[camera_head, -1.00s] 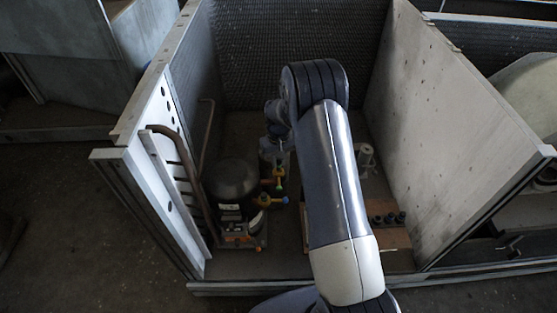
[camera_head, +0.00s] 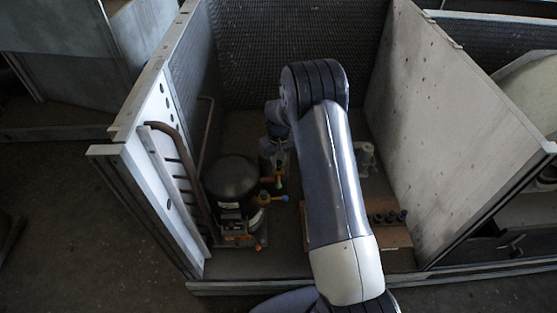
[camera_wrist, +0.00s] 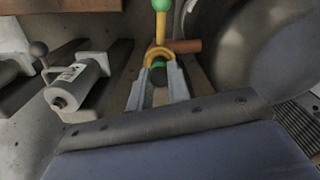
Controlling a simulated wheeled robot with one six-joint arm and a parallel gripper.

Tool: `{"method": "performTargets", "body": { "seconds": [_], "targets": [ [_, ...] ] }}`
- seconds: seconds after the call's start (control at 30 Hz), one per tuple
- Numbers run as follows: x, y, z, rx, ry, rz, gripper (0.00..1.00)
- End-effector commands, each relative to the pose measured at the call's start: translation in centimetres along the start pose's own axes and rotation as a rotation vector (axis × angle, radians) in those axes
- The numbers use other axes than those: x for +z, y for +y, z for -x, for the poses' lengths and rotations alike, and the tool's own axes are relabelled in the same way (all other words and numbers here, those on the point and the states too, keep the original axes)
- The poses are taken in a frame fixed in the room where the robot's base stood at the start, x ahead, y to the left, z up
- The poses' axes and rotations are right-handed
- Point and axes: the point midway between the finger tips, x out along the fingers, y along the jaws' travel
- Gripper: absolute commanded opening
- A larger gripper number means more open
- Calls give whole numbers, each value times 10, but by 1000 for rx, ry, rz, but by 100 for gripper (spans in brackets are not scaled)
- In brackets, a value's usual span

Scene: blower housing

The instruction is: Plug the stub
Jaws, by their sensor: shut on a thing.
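My gripper (camera_wrist: 158,88) is low in the wrist view, its two grey fingers closed on a small dark plug (camera_wrist: 158,76) with a green edge, mostly hidden between them. A copper-coloured stub (camera_wrist: 186,45) lies just beyond the fingertips, partly behind a yellow fitting (camera_wrist: 158,52) with a green ball end (camera_wrist: 161,5). I cannot tell whether plug and stub touch. In the head view the black compressor (camera_head: 230,180) stands at the left inside the housing, with coloured fittings (camera_head: 266,198) at its right side. My arm hides much of the gripper there.
Grey housing walls stand left (camera_head: 150,185) and right (camera_head: 440,130). A bent pipe (camera_head: 185,160) runs along the left wall. A brown board (camera_head: 395,238) with dark round pieces (camera_head: 388,216) lies at right. A grey cylinder (camera_wrist: 76,85) is left of my gripper in the wrist view.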

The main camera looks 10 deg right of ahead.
Motion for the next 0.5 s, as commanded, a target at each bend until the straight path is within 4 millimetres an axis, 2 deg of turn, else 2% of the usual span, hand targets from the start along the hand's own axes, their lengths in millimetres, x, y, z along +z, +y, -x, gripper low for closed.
{"method": "performTargets", "body": {
  "seconds": [0.5],
  "targets": [
    [0,0,-4,0,0,0,0]
  ]
}}
